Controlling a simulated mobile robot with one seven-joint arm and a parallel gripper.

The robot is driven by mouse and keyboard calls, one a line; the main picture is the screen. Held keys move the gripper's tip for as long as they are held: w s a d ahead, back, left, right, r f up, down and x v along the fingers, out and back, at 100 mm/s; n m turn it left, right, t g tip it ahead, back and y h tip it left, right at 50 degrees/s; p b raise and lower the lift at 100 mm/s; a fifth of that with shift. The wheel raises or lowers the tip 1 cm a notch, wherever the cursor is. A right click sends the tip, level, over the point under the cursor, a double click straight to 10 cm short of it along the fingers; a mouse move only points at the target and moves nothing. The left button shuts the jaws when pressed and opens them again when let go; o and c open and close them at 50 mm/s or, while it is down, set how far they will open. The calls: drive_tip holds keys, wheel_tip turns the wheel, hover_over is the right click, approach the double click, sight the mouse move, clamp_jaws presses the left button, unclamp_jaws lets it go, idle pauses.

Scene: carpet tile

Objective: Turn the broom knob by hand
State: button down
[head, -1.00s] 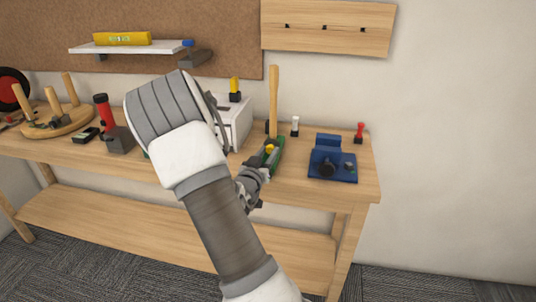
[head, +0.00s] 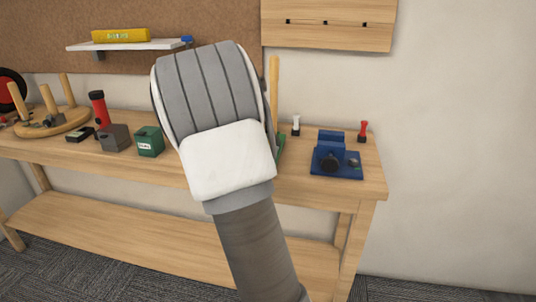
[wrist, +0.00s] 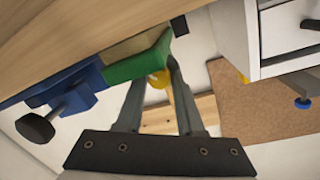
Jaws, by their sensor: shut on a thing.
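The broom shows in the head view as an upright wooden stick (head: 275,88) with a green part (head: 281,148) at its foot. Most of it is behind my arm. In the wrist view, the green part (wrist: 138,61) has a yellow knob (wrist: 158,78) on its side. My gripper (wrist: 158,74) has its two fingers on either side of the yellow knob and is shut on it. The fingers partly cover the knob. My gripper is hidden behind my arm in the head view.
A blue device (head: 336,160) with a black knob stands to the right on the workbench (head: 352,191). A white-topped peg (head: 296,125) and a red one (head: 363,130) stand behind it. A green box (head: 149,141) and grey block (head: 114,137) stand left.

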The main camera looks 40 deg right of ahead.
drive_tip(key=shift+s+f, duration=0.1)
idle(0.4)
drive_tip(key=c, duration=0.6)
unclamp_jaws()
drive_tip(key=shift+o, duration=0.2)
drive_tip(key=v, duration=1.7)
drive_tip(key=shift+a, duration=0.2)
